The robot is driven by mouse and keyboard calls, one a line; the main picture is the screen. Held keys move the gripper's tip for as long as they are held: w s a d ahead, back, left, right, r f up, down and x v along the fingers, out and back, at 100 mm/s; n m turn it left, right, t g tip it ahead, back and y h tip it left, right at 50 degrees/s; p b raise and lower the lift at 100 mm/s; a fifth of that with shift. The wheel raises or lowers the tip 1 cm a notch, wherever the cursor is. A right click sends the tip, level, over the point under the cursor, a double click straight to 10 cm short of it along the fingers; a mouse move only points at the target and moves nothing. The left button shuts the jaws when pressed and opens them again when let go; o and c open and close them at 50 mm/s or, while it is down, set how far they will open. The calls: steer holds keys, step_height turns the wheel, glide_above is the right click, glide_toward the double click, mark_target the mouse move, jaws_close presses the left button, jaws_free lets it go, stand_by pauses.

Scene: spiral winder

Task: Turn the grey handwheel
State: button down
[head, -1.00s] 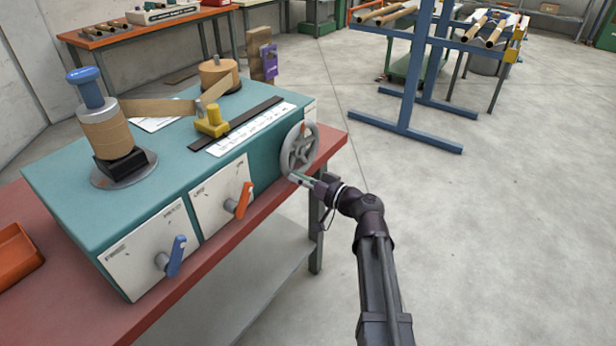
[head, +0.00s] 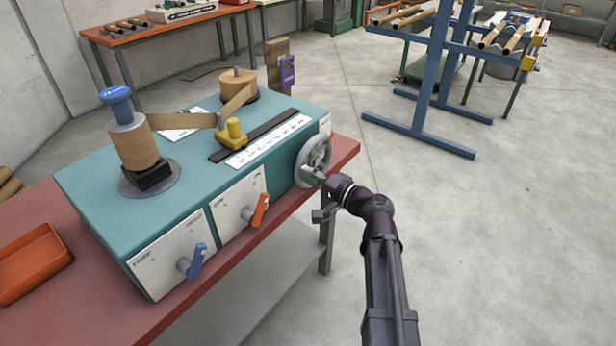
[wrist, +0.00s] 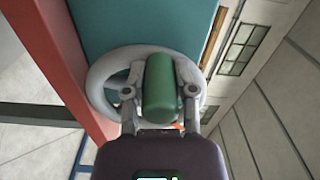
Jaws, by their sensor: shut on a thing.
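The grey handwheel (head: 326,150) is on the right end of the teal winder (head: 85,182). It has a round rim with spokes. In the wrist view the handwheel's rim (wrist: 98,84) shows behind my fingers, against the teal housing. A green cylindrical handle (wrist: 160,84) stands out from the wheel towards the wrist camera. My gripper (head: 312,175) is at the lower part of the wheel. In the wrist view my gripper (wrist: 160,76) has one finger on each side of the green handle and is shut on it. My gripper hides part of the wheel's lower rim.
The winder stands on a red bench (head: 75,290). Its front has a blue lever (head: 196,260) and an orange lever (head: 258,210). An orange tray (head: 35,262) lies at left. A blue rack (head: 428,90) stands behind. The floor at right is clear.

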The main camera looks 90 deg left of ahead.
steer(key=shift+a+r+m, duration=0.15)
steer(key=shift+r+m, duration=0.25)
steer(key=shift+m, duration=0.3)
steer(key=shift+c, duration=2.1)
jaws_free()
steer(key=v, duration=1.2)
